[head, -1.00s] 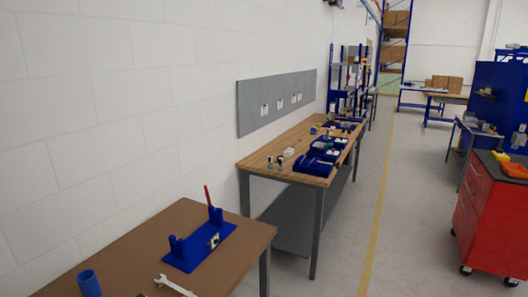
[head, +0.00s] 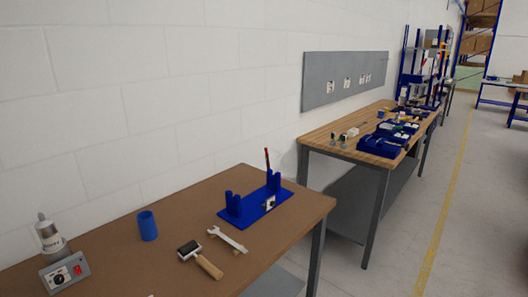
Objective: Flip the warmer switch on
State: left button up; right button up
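A small grey control box (head: 66,273), which looks like the warmer, stands at the left front of the brown table in the head view. The switch's position is too small to tell. A silver metal cup or pot (head: 49,238) stands at the box's back. Neither of my grippers is in view.
On the brown table (head: 120,262) are a blue cup (head: 147,226), a wooden-handled tool (head: 199,258), a wrench (head: 228,239) and a blue stand (head: 257,207). A wooden workbench (head: 325,135) stands beyond. The aisle floor (head: 455,230) at right is clear.

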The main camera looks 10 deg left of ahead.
aim_at(77, 269)
jog(key=u, duration=1.85)
